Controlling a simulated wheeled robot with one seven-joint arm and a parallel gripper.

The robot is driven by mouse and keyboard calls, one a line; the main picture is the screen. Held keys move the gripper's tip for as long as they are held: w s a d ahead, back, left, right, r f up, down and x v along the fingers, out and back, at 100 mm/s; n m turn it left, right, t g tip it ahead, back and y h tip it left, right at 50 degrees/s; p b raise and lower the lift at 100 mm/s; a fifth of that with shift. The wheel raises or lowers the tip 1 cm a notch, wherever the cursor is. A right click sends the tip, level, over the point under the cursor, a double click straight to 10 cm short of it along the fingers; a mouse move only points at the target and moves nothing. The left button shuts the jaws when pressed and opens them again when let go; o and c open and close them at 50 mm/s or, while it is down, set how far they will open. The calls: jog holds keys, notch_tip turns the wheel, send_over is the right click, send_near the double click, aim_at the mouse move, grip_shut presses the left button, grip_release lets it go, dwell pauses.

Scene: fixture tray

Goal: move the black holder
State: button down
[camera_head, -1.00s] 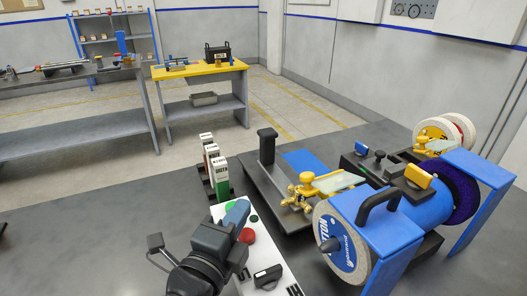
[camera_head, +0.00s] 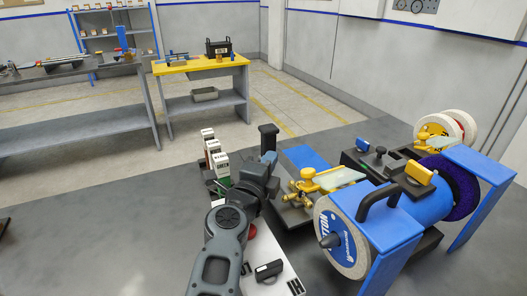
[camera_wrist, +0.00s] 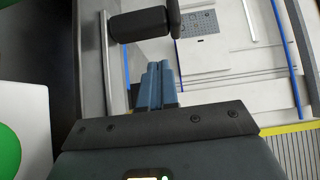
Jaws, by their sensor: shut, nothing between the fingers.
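A black upright post with a wide cap (camera_head: 268,131) stands on a flat grey fixture plate on the bench. My gripper (camera_head: 268,157) is in front of it in the head view and hides its lower part. In the wrist view the black post (camera_wrist: 140,25) lies across the top, beyond my blue-grey fingertips (camera_wrist: 158,67). The fingers are together and empty, with a visible gap to the post. I cannot tell which black piece is the holder.
A blue bench grinder (camera_head: 420,215) with a black handle fills the right side. A brass fitting (camera_head: 308,180) sits beside the plate. A white control panel (camera_head: 265,255) lies below my arm. A yellow-topped table (camera_head: 200,64) stands behind.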

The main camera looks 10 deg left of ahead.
aim_at(263, 141)
jog(key=w, duration=0.1)
jog(key=w+a, duration=0.1)
jog(key=w, duration=0.1)
jog(key=shift+w+a+f+b, duration=0.1)
jog(key=shift+b, duration=0.3)
jog(key=shift+w+a, duration=0.4)
jog(key=shift+w, duration=0.15)
jog(key=shift+w+a+f+b, duration=0.1)
jog(key=shift+w+a+b, duration=0.55)
jog(key=shift+w+b, duration=0.4)
jog(key=shift+w+a+r, duration=0.15)
jog(key=shift+a+r, duration=0.05)
jog(key=shift+a, duration=0.05)
jog(key=shift+d, duration=0.15)
